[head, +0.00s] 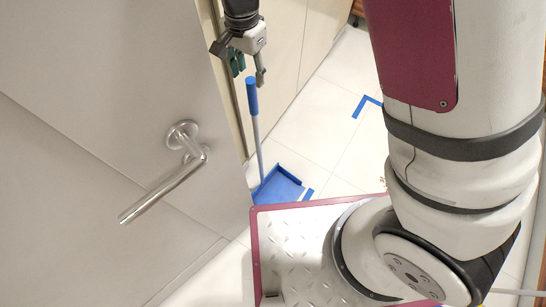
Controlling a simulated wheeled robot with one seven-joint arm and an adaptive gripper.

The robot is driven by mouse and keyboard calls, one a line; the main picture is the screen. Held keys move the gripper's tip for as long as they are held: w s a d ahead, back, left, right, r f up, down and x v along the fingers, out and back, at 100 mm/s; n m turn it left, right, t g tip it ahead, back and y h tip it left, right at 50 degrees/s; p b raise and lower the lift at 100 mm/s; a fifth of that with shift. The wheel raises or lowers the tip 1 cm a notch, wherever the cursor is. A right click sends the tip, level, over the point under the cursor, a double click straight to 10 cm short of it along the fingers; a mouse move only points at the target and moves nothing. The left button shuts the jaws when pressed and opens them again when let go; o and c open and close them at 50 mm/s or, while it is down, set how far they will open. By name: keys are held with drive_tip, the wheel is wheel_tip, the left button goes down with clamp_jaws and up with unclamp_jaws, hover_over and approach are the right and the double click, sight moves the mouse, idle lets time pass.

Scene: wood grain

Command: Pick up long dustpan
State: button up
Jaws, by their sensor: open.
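The long dustpan (281,188) has a blue pan on the floor and a pale grey pole rising upright to a blue handle grip (252,97). The pole's lower part and the pan are beside the edge of the grey door. My gripper (247,66) is open, pointing down, just above the top of the blue handle. Its fingers are spread to the left and right of the handle's line. Whether a finger touches the handle cannot be told from this view. Part of the pan is hidden behind the door edge and my base.
A grey door (90,110) with a metal lever handle (163,186) fills the left, close to the dustpan. A pale wall (290,40) stands behind. Blue tape marks (366,104) lie on the white tiled floor (315,125), which is mostly clear right of the dustpan.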

sight(252, 91)
drive_tip(key=shift+s+d+f, duration=0.1)
drive_tip(key=shift+f, duration=3.65)
clamp_jaws()
